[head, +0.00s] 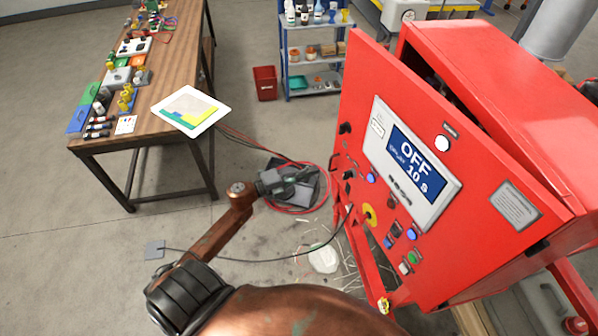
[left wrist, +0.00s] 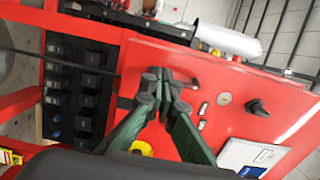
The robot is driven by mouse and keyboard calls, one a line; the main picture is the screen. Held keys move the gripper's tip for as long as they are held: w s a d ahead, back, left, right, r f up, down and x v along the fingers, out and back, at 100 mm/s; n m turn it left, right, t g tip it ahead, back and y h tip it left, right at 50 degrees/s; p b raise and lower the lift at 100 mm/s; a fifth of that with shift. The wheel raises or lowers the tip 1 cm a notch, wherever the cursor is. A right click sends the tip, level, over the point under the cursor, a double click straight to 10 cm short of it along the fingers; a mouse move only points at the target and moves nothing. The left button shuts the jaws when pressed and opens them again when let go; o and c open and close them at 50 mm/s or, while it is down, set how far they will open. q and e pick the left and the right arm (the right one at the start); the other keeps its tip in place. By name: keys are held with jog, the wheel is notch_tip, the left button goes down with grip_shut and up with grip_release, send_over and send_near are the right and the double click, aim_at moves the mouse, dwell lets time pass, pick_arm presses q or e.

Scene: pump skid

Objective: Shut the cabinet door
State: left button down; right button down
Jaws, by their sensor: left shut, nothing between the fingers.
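The red cabinet door (head: 360,110) carries a display reading "OFF 10 s" and several knobs and buttons. It stands ajar from the red cabinet body (head: 500,70). A dark gap shows along its top, wider at the left and narrowing to the right. My left gripper (head: 308,174) is left of the door's free edge, over the floor, with its green fingers shut and empty. In the left wrist view, the shut fingertips (left wrist: 160,78) point at the red door (left wrist: 240,110); contact cannot be told. My right gripper is not in view.
A wooden workbench (head: 170,60) with parts and a tablet stands at the left. A blue shelf (head: 285,60) and red bin (head: 265,82) stand behind. Cables and a dark object lie on the floor by my left gripper. Floor between bench and cabinet is mostly open.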

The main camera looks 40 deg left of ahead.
aim_at(335, 163)
pick_arm(q)
jog(key=p+x, duration=0.1)
jog(key=x, duration=0.4)
jog(key=shift+w+d+r+p, duration=0.1)
jog(key=shift+w+d+p, duration=0.1)
jog(key=shift+w+p, duration=0.15)
jog(key=shift+w+d, duration=0.25)
jog(key=shift+w, duration=0.15)
